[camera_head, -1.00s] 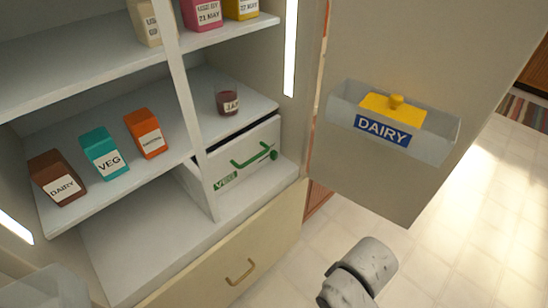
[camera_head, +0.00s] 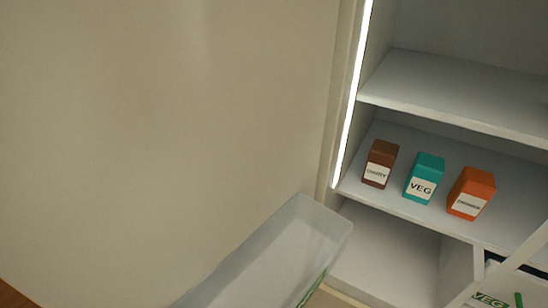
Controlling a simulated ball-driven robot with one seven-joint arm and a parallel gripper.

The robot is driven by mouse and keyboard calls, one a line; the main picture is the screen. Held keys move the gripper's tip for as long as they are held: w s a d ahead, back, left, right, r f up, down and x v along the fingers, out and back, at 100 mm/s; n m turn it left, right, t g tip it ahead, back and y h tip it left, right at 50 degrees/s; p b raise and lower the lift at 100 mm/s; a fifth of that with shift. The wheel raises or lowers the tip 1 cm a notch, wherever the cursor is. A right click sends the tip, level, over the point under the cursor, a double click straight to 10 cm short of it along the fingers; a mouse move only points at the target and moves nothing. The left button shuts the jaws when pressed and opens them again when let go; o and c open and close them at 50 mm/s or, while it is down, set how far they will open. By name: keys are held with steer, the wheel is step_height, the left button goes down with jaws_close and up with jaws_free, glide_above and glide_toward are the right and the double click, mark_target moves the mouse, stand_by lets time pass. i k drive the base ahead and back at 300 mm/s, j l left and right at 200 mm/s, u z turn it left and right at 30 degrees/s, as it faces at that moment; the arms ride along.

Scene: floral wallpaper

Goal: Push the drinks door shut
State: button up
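A large beige door (camera_head: 170,120) fills the left of the view and stands open from the left side of the fridge. A grey translucent bin (camera_head: 285,245) is fixed low on its inner face, with a bit of green lettering at its lower edge. I cannot read from this view whether this is the drinks door. My gripper is not in view.
The open fridge interior is at the right. A brown carton (camera_head: 380,165), a teal VEG carton (camera_head: 424,180) and an orange carton (camera_head: 471,194) stand on the middle shelf (camera_head: 400,206). A VEG drawer (camera_head: 493,300) shows at the bottom right. A lit strip (camera_head: 352,100) runs down the fridge's left edge.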

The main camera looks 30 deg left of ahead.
mark_target(154, 153)
steer(key=k+j, duration=0.2)
steer(key=j, duration=0.15)
steer(key=k+j, duration=0.2)
steer(key=j, duration=0.2)
steer(key=k+j, duration=0.2)
steer(key=j, duration=0.15)
steer(key=i+j, duration=0.1)
steer(key=j, duration=0.5)
steer(key=i+j, duration=0.15)
steer(key=j, duration=0.2)
steer(key=k+l+u, duration=0.1)
steer(key=l, duration=0.55)
